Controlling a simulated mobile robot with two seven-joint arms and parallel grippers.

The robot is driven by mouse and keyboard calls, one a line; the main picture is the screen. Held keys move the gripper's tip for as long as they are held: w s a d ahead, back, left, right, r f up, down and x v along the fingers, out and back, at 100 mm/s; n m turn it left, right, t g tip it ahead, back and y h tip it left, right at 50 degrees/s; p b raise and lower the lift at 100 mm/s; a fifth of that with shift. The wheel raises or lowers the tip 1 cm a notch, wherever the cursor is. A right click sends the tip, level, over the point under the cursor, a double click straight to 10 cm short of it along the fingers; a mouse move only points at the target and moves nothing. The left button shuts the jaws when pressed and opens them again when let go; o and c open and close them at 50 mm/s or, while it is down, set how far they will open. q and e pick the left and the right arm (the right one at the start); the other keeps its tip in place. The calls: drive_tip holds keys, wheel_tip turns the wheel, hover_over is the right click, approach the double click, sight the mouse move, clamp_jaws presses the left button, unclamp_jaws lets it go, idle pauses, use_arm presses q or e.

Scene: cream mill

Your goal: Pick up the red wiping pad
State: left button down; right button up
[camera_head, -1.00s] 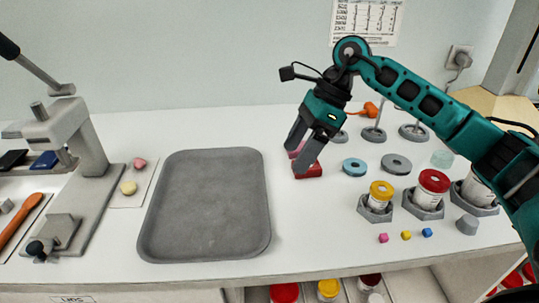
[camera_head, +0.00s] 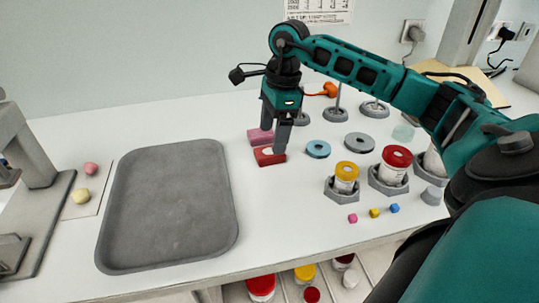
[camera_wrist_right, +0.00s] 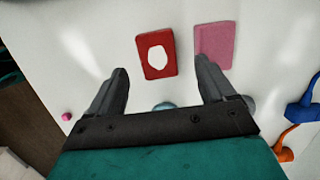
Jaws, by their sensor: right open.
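The red wiping pad (camera_head: 266,160) lies flat on the white table, right of the grey tray, with a white patch on its top. It also shows in the right wrist view (camera_wrist_right: 157,71). A pink pad (camera_head: 260,135) lies just behind it; in the wrist view the pink pad (camera_wrist_right: 215,43) is to its right. My right gripper (camera_head: 273,138) points down over the pads and partly covers them. In the wrist view its open fingers (camera_wrist_right: 163,68) stand apart, the red pad showing ahead between their tips. Nothing is held. My left gripper is out of view.
The empty grey tray (camera_head: 112,225) lies to the left. Blue (camera_head: 318,149) and grey (camera_head: 360,142) rings lie to the right. Yellow-lidded (camera_head: 347,171) and red-lidded (camera_head: 397,156) jars stand in grey holders. Small cubes lie in front of them.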

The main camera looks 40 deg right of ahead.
sight(270, 151)
drive_tip(key=f, duration=0.4)
drive_tip(key=shift+a+f, duration=0.25)
drive_tip(key=shift+a, duration=0.05)
drive_tip(key=c, duration=1.1)
drive_tip(key=shift+r, duration=0.2)
wheel_tip(270, 151, up, 20)
drive_tip(key=p, duration=0.2)
drive_tip(key=shift+p, duration=0.35)
